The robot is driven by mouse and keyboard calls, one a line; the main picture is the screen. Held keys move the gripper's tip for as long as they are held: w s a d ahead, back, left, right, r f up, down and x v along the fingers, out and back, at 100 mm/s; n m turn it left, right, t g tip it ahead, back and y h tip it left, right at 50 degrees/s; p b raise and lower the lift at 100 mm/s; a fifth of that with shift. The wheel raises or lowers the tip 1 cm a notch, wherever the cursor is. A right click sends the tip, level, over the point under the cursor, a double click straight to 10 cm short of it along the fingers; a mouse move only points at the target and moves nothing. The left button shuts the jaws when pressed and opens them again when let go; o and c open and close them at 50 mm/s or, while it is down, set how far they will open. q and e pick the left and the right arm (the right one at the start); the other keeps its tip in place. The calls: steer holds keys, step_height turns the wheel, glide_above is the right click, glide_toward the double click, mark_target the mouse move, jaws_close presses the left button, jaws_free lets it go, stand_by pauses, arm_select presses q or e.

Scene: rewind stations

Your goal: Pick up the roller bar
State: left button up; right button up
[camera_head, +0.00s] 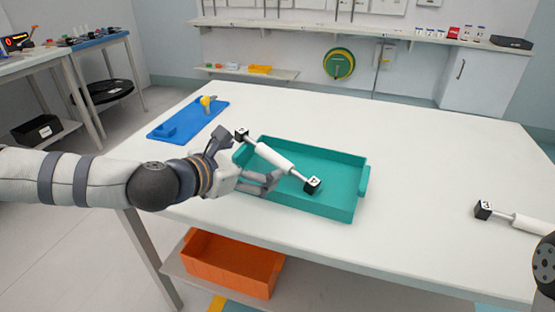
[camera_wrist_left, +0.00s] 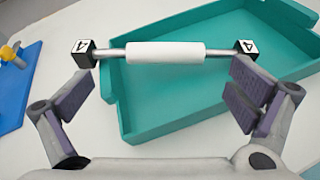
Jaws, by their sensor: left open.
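A roller bar (camera_head: 275,157) with a white sleeve, metal shaft and black end blocks lies across the teal tray (camera_head: 361,190). Its far-left end reaches the tray's left rim in the head view. In the left wrist view the bar (camera_wrist_left: 165,53) spans the upper picture, its end blocks marked 4. My left gripper (camera_head: 249,157) is open beside the bar, at the tray's left side. In the left wrist view its spread fingers (camera_wrist_left: 164,88) lie below the two end blocks, with nothing between them. I cannot tell whether they touch the bar. My right gripper is out of view.
A second roller bar (camera_head: 528,224), its end marked 3, lies at the table's right. A blue board (camera_head: 185,121) with a yellow-topped part sits back left. An orange bin (camera_head: 232,268) stands on the shelf below.

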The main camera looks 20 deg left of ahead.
mark_target(273, 155)
arm_select(q)
steer(key=x, duration=0.6)
steer(key=shift+s+d, duration=0.1)
steer(key=shift+d, duration=0.2)
steer(key=shift+r, duration=0.1)
steer(key=c, duration=1.8)
steer(key=shift+r, duration=0.1)
